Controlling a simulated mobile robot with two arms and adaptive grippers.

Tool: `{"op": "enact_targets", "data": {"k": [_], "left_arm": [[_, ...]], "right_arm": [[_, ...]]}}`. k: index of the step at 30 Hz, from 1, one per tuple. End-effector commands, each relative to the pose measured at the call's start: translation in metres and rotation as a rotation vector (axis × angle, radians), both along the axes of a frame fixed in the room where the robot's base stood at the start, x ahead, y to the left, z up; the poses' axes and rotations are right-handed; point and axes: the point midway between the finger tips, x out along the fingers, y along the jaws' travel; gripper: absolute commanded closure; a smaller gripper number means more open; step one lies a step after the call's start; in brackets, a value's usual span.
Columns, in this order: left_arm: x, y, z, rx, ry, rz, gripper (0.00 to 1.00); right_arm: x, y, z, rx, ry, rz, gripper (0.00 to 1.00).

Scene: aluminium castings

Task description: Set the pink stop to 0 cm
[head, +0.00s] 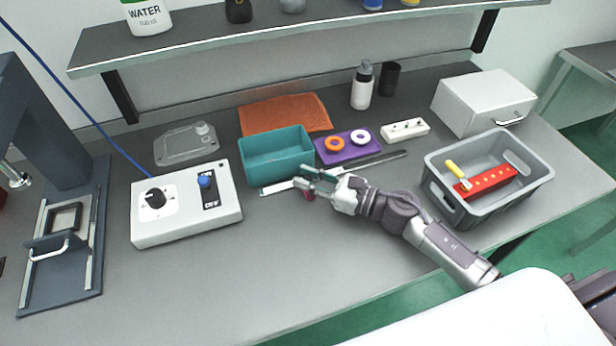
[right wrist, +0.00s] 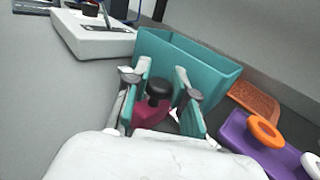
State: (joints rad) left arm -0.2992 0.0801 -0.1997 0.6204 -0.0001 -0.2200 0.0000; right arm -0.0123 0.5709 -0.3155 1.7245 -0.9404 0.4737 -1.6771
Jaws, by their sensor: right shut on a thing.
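The pink stop (right wrist: 150,113) with a black knob (right wrist: 158,90) shows between the fingers of my right gripper (right wrist: 160,75) in the right wrist view. In the head view only a small part of the pink stop (head: 309,196) shows beneath the gripper (head: 302,178). My right gripper is shut on the stop. The rail (head: 375,161) is a long strip on the bench, light at the left end and dark at the right, and the stop is at its left part. Any scale marks are too small to read. My left gripper is not in view.
A teal bin (head: 277,155) stands just behind the gripper. A purple tray (head: 347,149) with orange and white rings is behind the rail. A white control box (head: 185,222) is to the left, a grey crate (head: 437,188) to the right. The bench front is clear.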

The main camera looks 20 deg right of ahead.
Motion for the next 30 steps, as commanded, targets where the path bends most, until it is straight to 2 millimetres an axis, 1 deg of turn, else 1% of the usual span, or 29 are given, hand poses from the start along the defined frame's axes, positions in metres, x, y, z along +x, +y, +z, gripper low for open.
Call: {"op": "enact_targets", "data": {"k": [2, 4, 9, 13, 15, 17, 25, 26, 27, 29, 30], "left_arm": [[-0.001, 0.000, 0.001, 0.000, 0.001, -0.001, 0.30], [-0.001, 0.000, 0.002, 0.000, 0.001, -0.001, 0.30], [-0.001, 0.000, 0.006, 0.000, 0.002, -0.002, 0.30], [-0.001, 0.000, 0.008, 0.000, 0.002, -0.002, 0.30], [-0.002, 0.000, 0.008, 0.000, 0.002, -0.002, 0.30], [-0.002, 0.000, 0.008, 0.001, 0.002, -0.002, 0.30], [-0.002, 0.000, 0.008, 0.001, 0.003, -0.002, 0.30], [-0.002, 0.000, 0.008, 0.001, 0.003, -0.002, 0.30], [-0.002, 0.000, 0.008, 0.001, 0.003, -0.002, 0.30], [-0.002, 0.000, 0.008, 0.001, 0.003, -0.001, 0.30], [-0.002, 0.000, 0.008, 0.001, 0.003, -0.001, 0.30]], "right_arm": [[0.000, 0.005, 0.000, 0.001, 0.001, 0.001, 1.00], [-0.001, 0.018, 0.001, 0.003, 0.002, 0.003, 1.00], [-0.002, 0.060, 0.002, 0.004, 0.000, 0.005, 1.00], [-0.003, 0.083, 0.001, 0.003, 0.002, 0.003, 1.00], [-0.004, 0.090, 0.000, 0.002, 0.001, 0.003, 1.00], [-0.004, 0.093, 0.000, 0.001, 0.000, 0.003, 1.00], [-0.004, 0.095, 0.000, 0.002, 0.001, 0.005, 1.00], [-0.005, 0.095, 0.000, 0.002, 0.001, 0.005, 0.72], [-0.005, 0.095, 0.000, 0.002, 0.001, 0.006, 0.65], [-0.005, 0.095, 0.000, 0.002, 0.001, 0.005, 0.55], [-0.004, 0.094, 0.000, 0.002, 0.001, 0.005, 0.52]]}}
